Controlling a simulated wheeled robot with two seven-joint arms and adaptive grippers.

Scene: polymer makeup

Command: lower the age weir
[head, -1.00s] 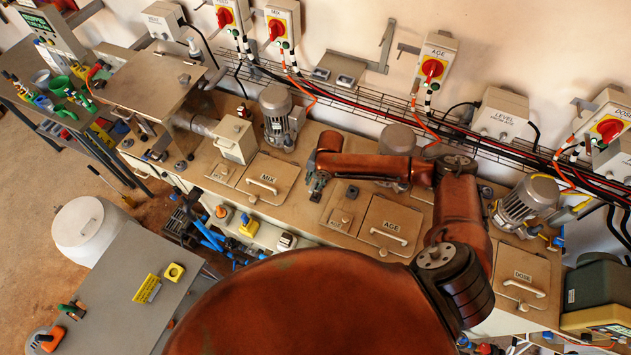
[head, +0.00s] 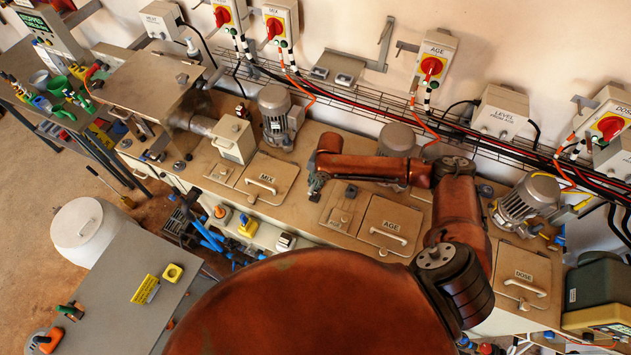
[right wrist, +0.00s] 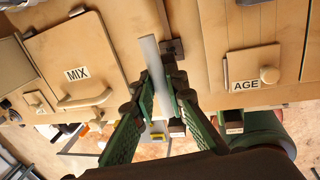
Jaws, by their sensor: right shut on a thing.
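My right gripper (head: 316,188) is over the tan deck between the MIX lid (head: 262,172) and the AGE lid (head: 392,213). In the right wrist view its green-padded fingers (right wrist: 162,100) are shut on a flat pale grey bar (right wrist: 150,58), which I take for the age weir. The bar stands up between the pads, beside a dark block (right wrist: 174,52) with a small unreadable label. How far it reaches into the deck is hidden. A tan plate with a round knob and an AGE label (right wrist: 244,84) is to its right. My left gripper is out of view.
An AGE switch box (head: 434,62) with a red knob is on the wall behind. Motors (head: 280,112) rise from the deck. A dark knob (head: 351,191) is right of the gripper. The MIX lid's raised handle (right wrist: 85,99) is to the left.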

